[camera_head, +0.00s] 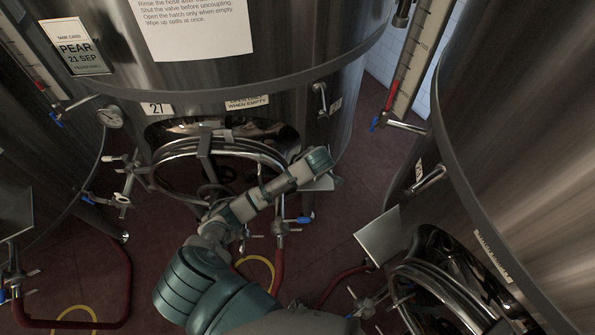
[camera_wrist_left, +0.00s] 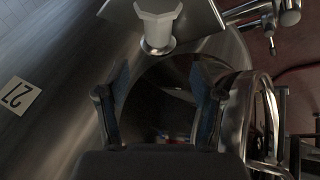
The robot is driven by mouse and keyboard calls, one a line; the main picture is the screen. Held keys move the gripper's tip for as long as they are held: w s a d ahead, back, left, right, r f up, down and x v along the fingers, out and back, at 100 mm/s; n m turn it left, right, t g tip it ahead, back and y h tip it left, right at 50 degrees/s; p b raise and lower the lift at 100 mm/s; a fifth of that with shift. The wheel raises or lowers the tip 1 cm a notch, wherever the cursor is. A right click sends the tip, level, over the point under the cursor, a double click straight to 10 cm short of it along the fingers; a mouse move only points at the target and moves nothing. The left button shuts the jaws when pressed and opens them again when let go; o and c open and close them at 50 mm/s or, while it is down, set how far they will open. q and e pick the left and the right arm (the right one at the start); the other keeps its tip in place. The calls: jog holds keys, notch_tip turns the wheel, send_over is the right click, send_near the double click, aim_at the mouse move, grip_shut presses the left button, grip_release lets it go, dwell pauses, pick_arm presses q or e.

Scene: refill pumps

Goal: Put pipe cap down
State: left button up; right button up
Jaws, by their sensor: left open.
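The pipe cap (camera_wrist_left: 158,24), a pale hexagonal piece with a round metal lower end, shows at the top of the left wrist view. It is at a flat metal plate (camera_wrist_left: 199,16) beside the tank; whether it rests fully on it I cannot tell. My left gripper (camera_wrist_left: 160,73) is open, its two dark fingers apart and the cap beyond their tips, with nothing between them. In the head view my left arm reaches to the plate (camera_head: 322,184) right of the hatch; its fingers and the cap are hidden there. My right gripper is not in view.
The tank labelled 27 (camera_head: 158,109) has a round hatch (camera_head: 212,165) left of the plate. Another tank (camera_head: 520,150) with its own plate (camera_head: 383,236) stands at the right. Blue-handled valves (camera_head: 297,221) and red hoses (camera_head: 279,262) lie low. Open red floor (camera_head: 352,205) separates the tanks.

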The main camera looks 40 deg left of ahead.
pick_arm(q)
jog(key=d+f+m+t+h, duration=0.4)
jog(key=d+f+m, duration=0.2)
jog(key=d+m, duration=0.5)
jog(key=s+f+m+g, duration=0.15)
jog(key=s+f, duration=0.35)
jog(key=f, duration=0.6)
jog(key=s+f+m, duration=0.2)
jog(key=s+f, duration=0.3)
jog(key=f, duration=0.5)
jog(key=s+f+m+g+b, duration=0.1)
jog(key=s+f+g, duration=0.1)
jog(key=s+f, duration=0.7)
jog(key=s+f+m+g+b, duration=0.1)
jog(key=s+f, duration=0.8)
jog(key=s, duration=0.9)
jog(key=s+f+m+g+b, duration=0.1)
jog(key=s+f+m+g, duration=0.2)
jog(key=s+f, duration=0.6)
jog(key=s+a, duration=0.1)
jog(key=s, duration=0.3)
jog(key=shift+s, duration=0.2)
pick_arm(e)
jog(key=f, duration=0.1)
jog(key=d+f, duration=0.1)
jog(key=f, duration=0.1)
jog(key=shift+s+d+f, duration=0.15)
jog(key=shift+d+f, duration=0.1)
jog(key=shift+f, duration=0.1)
